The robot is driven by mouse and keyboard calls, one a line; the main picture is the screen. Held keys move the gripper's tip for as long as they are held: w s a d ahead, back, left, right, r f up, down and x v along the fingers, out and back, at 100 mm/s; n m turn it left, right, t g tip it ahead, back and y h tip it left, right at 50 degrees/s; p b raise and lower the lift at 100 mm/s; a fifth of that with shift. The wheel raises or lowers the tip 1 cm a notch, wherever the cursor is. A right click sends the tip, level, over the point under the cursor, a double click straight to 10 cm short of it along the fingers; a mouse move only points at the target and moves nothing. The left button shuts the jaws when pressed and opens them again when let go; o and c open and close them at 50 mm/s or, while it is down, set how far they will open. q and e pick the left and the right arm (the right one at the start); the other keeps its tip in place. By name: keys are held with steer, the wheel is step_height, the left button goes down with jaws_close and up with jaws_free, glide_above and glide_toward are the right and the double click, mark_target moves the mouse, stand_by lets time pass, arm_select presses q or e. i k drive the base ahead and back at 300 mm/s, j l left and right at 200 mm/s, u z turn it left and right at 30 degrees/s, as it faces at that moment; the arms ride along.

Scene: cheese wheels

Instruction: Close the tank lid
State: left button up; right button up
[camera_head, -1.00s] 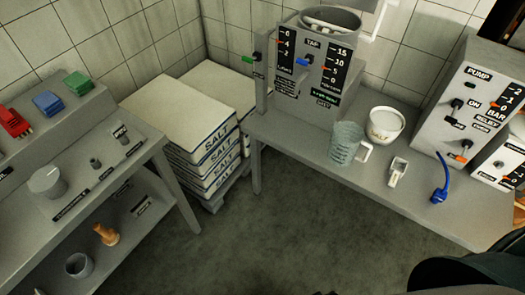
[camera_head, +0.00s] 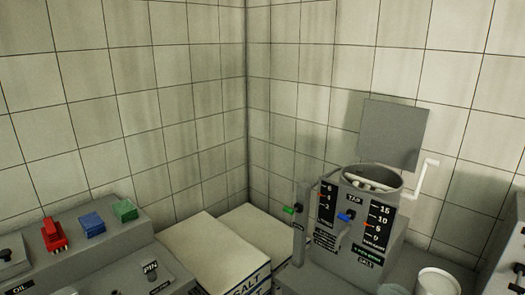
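The tank (camera_head: 352,235) is a grey box with a round open drum (camera_head: 371,180) on top, at the lower right in the head view. Its lid (camera_head: 394,133) appears to be the flat grey square panel standing upright behind the drum, so the drum mouth is uncovered. Something pale shows inside the drum. A white crank-like handle (camera_head: 426,178) rises at the right side of the tank. A blue tap lever (camera_head: 346,216) and a green-tipped lever (camera_head: 290,210) are on the tank's front and left. Neither of my grippers is in view.
A grey bench (camera_head: 150,262) at lower left carries red (camera_head: 54,234), blue (camera_head: 92,224) and green (camera_head: 124,210) blocks. A white pot (camera_head: 437,282) stands at the bottom right. Tiled walls meet behind.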

mark_target(392, 135)
steer(key=i+l+z, duration=0.3)
steer(key=l, duration=0.25)
steer(key=i+l+z, duration=0.3)
steer(key=i, duration=0.25)
steer(key=l, duration=0.1)
